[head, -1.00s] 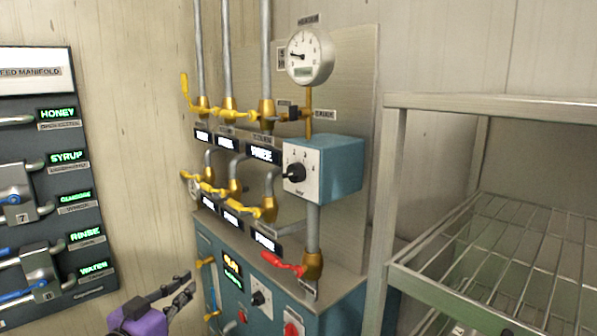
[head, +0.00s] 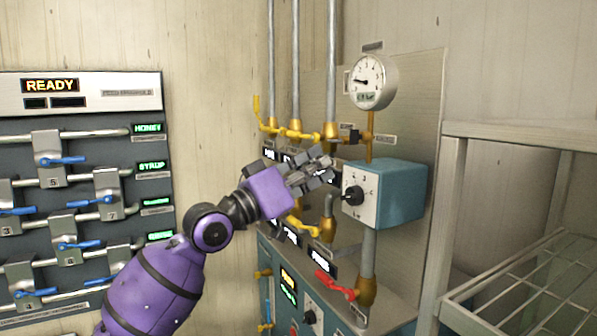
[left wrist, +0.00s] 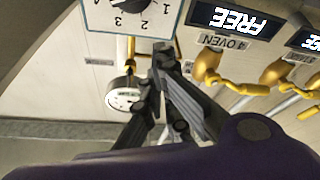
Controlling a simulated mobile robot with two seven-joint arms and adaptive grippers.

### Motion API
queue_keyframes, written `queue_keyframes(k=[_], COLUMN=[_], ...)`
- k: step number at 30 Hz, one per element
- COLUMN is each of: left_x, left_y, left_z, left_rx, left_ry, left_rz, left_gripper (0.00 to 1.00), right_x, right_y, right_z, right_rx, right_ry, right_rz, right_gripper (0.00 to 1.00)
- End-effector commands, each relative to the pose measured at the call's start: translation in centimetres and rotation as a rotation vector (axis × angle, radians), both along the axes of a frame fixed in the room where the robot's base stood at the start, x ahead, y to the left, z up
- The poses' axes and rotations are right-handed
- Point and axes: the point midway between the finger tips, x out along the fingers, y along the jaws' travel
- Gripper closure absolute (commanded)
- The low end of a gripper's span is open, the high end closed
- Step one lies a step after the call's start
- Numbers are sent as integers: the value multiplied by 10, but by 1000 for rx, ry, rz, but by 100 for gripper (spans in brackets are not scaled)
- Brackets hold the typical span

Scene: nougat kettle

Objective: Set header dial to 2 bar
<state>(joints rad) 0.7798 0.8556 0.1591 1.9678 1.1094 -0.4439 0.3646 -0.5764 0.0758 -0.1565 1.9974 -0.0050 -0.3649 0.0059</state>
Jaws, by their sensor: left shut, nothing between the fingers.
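The header dial is a black knob (head: 353,195) on the white numbered face (head: 360,211) of a blue box (head: 400,195) on the pipe panel. My left gripper (head: 326,170) is shut and empty, just left of the dial face and a little above the knob, apart from the knob. Its fingertips (left wrist: 163,50) show just below the face in the wrist view. The round gauge (head: 368,82) is above the box. My right gripper is not in view.
Yellow valve levers (head: 300,134) and pipes stand behind and left of my gripper. A red lever (head: 334,285) is below the box. A wire shelf (head: 520,285) stands at right; the feed manifold (head: 80,180) is at left.

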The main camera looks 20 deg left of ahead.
Motion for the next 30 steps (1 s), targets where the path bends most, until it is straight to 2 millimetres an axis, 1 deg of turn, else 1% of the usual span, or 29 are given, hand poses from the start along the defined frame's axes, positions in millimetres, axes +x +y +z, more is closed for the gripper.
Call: queue_keyframes(k=[1, 3, 4, 6, 9, 13, 26, 30], left_x=[8, 17, 18, 14, 11, 9, 8, 13], left_y=[-4, -10, -12, -15, -18, -21, -21, -21], left_z=[8, 11, 6, -9, -20, -29, -32, -32], left_rx=[-4, -3, -2, -1, 0, 0, 0, -7], left_ry=[-4, -3, 1, 4, 2, 1, 1, 6], left_rz=[0, -1, -1, 0, 1, 2, 3, 2], left_gripper=[100, 100, 100, 100, 100, 100, 100, 100], right_x=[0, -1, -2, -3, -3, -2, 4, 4], right_y=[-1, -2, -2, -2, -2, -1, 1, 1], right_z=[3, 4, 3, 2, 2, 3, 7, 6], right_rx=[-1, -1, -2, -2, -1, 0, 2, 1], right_ry=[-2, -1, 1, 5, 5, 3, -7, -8], right_rz=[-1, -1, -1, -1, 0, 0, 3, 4], right_gripper=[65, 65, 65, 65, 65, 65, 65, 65])
